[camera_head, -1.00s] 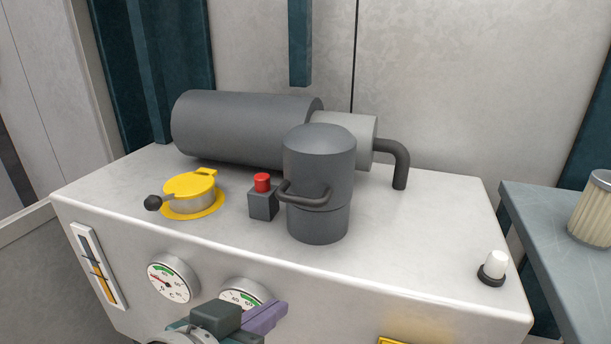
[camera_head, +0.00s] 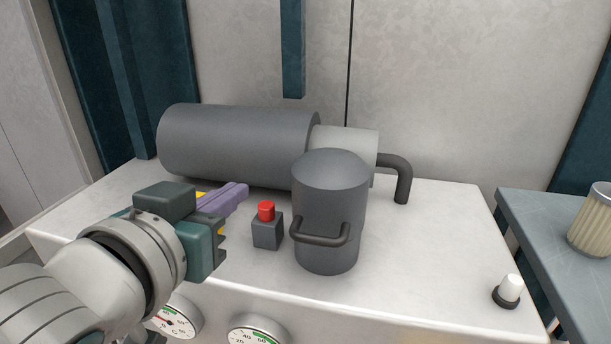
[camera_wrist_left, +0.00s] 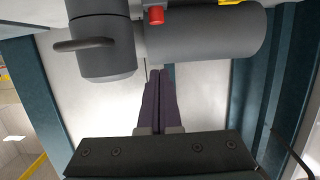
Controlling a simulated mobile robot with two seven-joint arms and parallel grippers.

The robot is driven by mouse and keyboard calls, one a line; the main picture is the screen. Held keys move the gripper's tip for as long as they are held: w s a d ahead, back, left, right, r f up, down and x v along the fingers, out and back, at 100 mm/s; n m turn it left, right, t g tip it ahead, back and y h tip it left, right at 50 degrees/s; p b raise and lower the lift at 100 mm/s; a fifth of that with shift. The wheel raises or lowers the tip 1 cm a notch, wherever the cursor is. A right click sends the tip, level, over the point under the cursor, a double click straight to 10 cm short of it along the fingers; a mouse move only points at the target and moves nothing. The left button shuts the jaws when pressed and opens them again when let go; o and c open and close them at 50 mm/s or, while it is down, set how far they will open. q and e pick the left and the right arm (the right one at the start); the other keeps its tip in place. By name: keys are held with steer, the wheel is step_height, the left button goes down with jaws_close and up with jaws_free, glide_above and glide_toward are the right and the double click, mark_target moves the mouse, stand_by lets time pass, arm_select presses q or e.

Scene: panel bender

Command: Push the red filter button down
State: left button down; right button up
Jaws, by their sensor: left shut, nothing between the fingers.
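The red filter button (camera_head: 266,211) stands up on a small dark grey box (camera_head: 267,234) on top of the white cabinet. It also shows at the top of the left wrist view (camera_wrist_left: 156,15). My left gripper (camera_head: 243,190) has purple fingers, shut with nothing between them. Its fingertips are left of the button and a little higher in the head view, apart from it. In the wrist view the closed fingers (camera_wrist_left: 159,76) point towards the grey cylinders. My right gripper is not in view.
A grey canister with a handle (camera_head: 330,210) stands right of the button. A large horizontal cylinder (camera_head: 235,140) lies behind. The yellow cap is mostly hidden by my left gripper. A white knob (camera_head: 509,288) and a side table (camera_head: 530,225) are at right.

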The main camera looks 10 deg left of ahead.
arm_select(q)
steer(key=b, duration=0.1)
glide_above(267, 214)
steer(key=s, duration=0.2)
steer(key=f, duration=0.3)
steer(key=f+b, duration=0.1)
steer(key=f, duration=0.2)
steer(key=shift+w+a+b, duration=0.3)
steer(key=shift+w+b, duration=0.05)
steer(key=shift+w, duration=0.05)
